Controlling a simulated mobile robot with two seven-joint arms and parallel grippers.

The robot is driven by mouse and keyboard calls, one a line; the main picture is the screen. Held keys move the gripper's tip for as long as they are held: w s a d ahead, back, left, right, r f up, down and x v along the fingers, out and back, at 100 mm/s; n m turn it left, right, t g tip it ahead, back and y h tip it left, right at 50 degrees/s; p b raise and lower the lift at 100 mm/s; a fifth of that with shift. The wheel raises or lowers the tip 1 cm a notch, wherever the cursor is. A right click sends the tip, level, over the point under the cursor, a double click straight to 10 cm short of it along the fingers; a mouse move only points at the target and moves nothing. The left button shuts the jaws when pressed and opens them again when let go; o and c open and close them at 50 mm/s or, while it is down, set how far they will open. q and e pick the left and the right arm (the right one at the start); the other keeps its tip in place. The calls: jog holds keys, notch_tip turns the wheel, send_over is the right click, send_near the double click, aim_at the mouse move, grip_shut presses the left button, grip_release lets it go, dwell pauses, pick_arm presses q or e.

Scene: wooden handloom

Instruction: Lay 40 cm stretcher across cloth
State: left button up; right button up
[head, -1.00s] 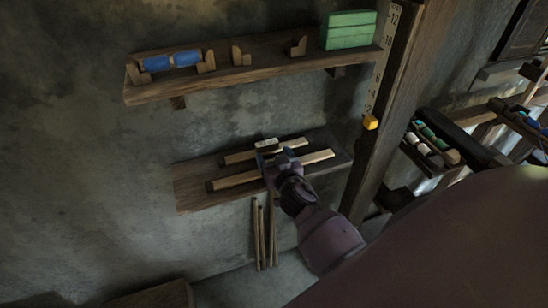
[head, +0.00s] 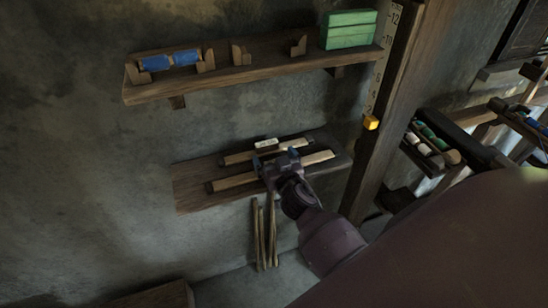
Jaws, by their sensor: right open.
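Two pale wooden stretchers with dark ends lie side by side on the lower wall shelf (head: 190,188). The rear stretcher (head: 238,158) has a small white label (head: 265,143) by it. The front stretcher (head: 232,182) is partly hidden by my right gripper (head: 275,158). That gripper is open, its blue-tipped fingers spread along the front stretcher's middle. I cannot tell whether they touch it. Which stretcher is the 40 cm one cannot be read. The cloth is not seen, and my left gripper is not in view.
A wooden post with a number scale (head: 388,50) and a yellow block (head: 371,122) stands at right. Thin sticks (head: 263,235) hang below the lower shelf.

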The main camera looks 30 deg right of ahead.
jog(key=f+v, duration=0.1)
jog(key=v, duration=0.9)
jog(key=s+a+f+n+g+y, duration=0.2)
jog(key=s+f+n+g+y, duration=0.1)
jog(key=s+f, duration=0.8)
jog(key=shift+s+a+f+n+g+y+b, duration=0.3)
jog(key=shift+s+a+f+g+y+b, duration=0.15)
jog(key=shift+g, duration=0.65)
